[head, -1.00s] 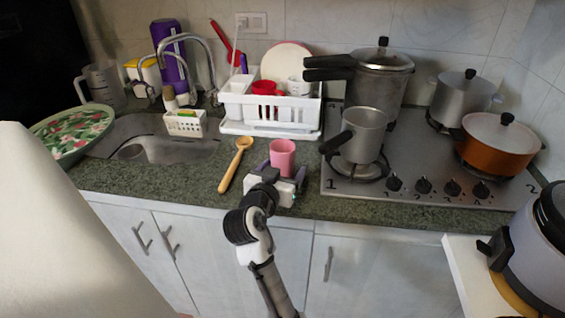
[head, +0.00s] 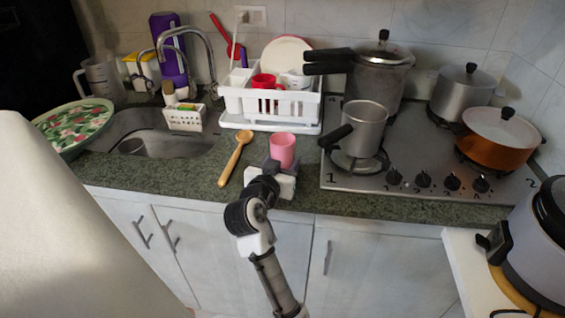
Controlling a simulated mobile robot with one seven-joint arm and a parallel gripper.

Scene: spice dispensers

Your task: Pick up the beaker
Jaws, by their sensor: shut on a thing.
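The beaker, a pink cup (head: 282,149), is upright at the front of the green stone counter, left of the stove. My gripper (head: 282,164) reaches it from the front and is shut on it. The gripper's white body (head: 284,186) hides the cup's lower part, so I cannot tell how far its base is from the counter.
A wooden spoon (head: 235,158) lies just left of my gripper. A white dish rack (head: 268,107) stands behind the cup. The stove (head: 410,185) with several pots is to the right, and a pot's black handle (head: 336,137) points towards the cup. The sink (head: 165,142) is to the left.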

